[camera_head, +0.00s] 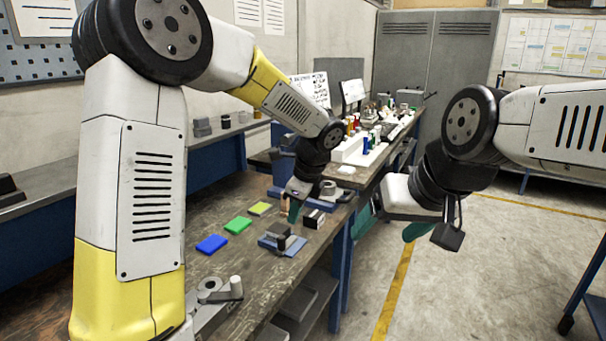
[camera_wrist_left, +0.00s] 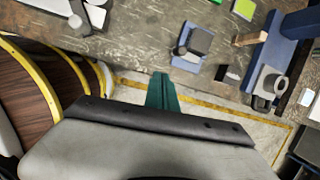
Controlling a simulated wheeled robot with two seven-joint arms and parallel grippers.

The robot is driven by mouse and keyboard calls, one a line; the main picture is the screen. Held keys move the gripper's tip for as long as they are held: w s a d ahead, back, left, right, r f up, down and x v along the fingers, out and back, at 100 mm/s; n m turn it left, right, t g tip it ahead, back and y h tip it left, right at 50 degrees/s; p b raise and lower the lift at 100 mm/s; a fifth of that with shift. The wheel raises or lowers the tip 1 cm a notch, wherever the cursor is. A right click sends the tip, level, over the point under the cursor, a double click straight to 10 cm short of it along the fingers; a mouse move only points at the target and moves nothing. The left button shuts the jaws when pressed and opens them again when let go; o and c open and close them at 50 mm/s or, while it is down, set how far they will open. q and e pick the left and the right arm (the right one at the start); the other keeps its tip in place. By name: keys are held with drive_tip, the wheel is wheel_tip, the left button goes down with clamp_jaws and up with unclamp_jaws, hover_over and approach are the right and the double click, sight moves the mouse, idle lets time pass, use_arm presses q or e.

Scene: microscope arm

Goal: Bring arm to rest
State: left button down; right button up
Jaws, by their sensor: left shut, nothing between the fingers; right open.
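My left gripper (camera_head: 293,211) is shut and empty above the workbench, with its green fingertips pointing down. In the left wrist view its fingers (camera_wrist_left: 162,92) are together with nothing between them. A blue stand with a grey ring-shaped part (camera_wrist_left: 266,86) is to their right; in the head view the ring part (camera_head: 328,189) is just right of my left gripper. A small dark device on a blue plate (camera_head: 282,243) lies nearer on the bench and shows in the wrist view (camera_wrist_left: 190,46). My right gripper (camera_head: 390,226) is open and empty, off the bench's right edge. I cannot tell which part is the microscope arm.
Blue (camera_head: 211,244), green (camera_head: 238,224) and yellow-green (camera_head: 259,208) flat pieces lie on the workbench (camera_head: 230,275). A small black-and-white box (camera_head: 314,219) sits near its right edge. White racks with bottles (camera_head: 360,150) stand further back. Open floor (camera_head: 450,270) lies to the right.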

use_arm(q)
drive_tip(key=s+a+r+n+t+h, duration=0.1)
drive_tip(key=s+a+r+n, duration=0.2)
drive_tip(key=s+n, duration=0.4)
drive_tip(key=s+a+r+n+t+h, duration=0.1)
drive_tip(key=s+a+r+n+h, duration=0.1)
drive_tip(key=s+a+n, duration=0.3)
drive_tip(key=s+a+r+n+t+h, duration=0.1)
drive_tip(key=s+a+r+n, duration=0.3)
drive_tip(key=s+n, duration=0.5)
drive_tip(key=shift+s+a+r+n+h, duration=0.3)
drive_tip(key=shift+s+r+n+h, duration=0.1)
drive_tip(key=shift+r+n+h, duration=0.15)
